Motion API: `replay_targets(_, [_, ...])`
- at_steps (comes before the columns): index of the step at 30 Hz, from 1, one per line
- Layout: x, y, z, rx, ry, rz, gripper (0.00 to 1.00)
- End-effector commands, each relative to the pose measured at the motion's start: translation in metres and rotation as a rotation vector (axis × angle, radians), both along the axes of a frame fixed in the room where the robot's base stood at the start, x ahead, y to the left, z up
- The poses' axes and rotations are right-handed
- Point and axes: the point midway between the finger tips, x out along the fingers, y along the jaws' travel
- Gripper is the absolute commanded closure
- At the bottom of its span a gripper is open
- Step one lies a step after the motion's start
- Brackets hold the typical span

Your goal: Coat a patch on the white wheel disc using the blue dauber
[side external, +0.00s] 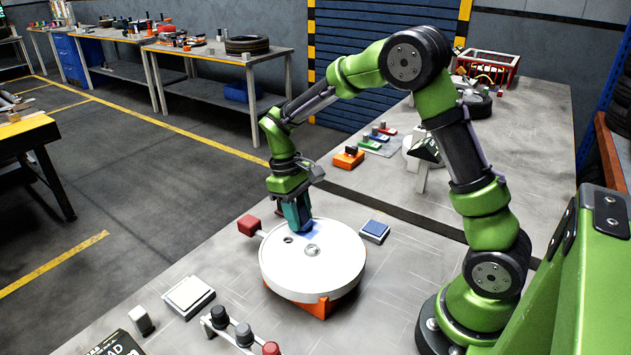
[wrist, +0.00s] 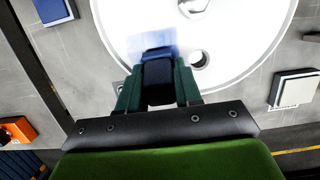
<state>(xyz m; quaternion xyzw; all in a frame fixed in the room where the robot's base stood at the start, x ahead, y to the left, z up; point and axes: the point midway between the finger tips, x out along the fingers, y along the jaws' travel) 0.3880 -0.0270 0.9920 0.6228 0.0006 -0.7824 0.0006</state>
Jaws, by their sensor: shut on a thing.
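The white wheel disc (side external: 325,275) lies flat on an orange stand (side external: 318,308) on the bench. My gripper (side external: 300,225) is over its upper-left part, pointing down. In the wrist view my gripper (wrist: 158,90) is shut on the blue dauber (wrist: 157,72), whose dark blue body sits between the teal fingers. The dauber's lower end is at the disc face; I cannot tell whether it touches. A pale blue, streaky patch (wrist: 150,40) shows on the white disc right beside the dauber. The disc's hub and a round hole show near it.
A blue pad (side external: 375,230) lies right of the disc, and a white pad (side external: 188,293) lies to its front left. A red block (side external: 248,225) stands at the disc's left edge. A rack with dark and red knobs (side external: 240,332) is at the front.

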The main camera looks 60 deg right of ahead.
Motion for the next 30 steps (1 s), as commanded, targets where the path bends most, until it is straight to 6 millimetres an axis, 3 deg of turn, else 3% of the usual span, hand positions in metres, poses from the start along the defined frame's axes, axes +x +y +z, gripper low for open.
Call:
replay_targets(14, [-0.045, 0.000, 0.000, 0.000, 0.004, -0.002, 1.00])
replay_targets(16, [-0.044, 0.000, 0.004, 0.000, 0.002, -0.002, 1.00])
replay_targets(18, [-0.044, 0.000, 0.022, 0.001, -0.004, -0.002, 1.00])
replay_targets(30, [-0.044, 0.000, 0.056, 0.001, -0.001, -0.002, 1.00])
